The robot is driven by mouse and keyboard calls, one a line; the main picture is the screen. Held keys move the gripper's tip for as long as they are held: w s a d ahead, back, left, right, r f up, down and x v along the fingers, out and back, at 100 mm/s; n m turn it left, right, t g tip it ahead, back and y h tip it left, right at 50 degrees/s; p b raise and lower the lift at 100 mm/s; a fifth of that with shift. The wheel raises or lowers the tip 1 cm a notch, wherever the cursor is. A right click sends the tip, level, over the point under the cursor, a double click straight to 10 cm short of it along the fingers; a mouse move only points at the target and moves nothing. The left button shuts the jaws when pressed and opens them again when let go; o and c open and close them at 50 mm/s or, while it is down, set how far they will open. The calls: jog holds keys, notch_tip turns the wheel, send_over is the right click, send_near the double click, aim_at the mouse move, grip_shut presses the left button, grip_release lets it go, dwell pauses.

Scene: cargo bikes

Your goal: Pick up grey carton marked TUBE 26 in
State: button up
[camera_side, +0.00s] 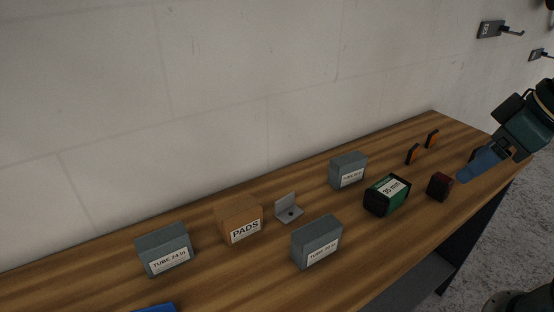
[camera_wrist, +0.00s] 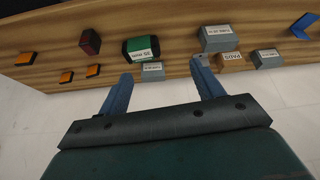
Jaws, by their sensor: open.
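Three grey cartons with white TUBE labels stand on the bench. The left carton (camera_side: 165,248) seems to read 24 in; the numbers on the front carton (camera_side: 317,241) and back carton (camera_side: 347,168) are too small to read surely, so I cannot tell which is TUBE 26 in. In the wrist view, the back carton (camera_wrist: 152,70) appears between my fingers, the front carton (camera_wrist: 217,37) beyond the right finger, and the left carton (camera_wrist: 267,58) farther right. My gripper (camera_side: 466,172) is open and empty over the bench's right end, apart from all cartons; its fingers also show in the wrist view (camera_wrist: 161,75).
An orange-brown PADS box (camera_side: 240,221) and a metal bracket (camera_side: 289,208) lie between the cartons. A green-black 35 mm box (camera_side: 386,196), a dark red block (camera_side: 440,186) and small orange-black pieces (camera_side: 413,154) lie rightward. A blue item (camera_side: 157,308) is at the front. The wall runs behind.

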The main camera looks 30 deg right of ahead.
jog(key=w+r+n+g+y, duration=0.15)
jog(key=w+n, duration=0.25)
jog(key=w, duration=0.4)
jog(key=n+g+y, duration=0.3)
jog(key=n, duration=0.8)
send_over(350, 158)
jog(key=d, duration=0.4)
notch_tip(350, 158, down, 9)
jog(key=shift+d+f+n, duration=0.2)
jog(key=shift+f+n, duration=0.15)
jog(key=shift+n, duration=0.05)
jog(key=shift+f, duration=0.1)
jog(key=shift+h, duration=0.25)
jog(key=shift+s+x, duration=0.15)
jog(key=shift+x, duration=1.95)
jog(key=shift+s+x, duration=0.1)
jog(key=shift+x, duration=2.05)
jog(key=shift+a, duration=0.1)
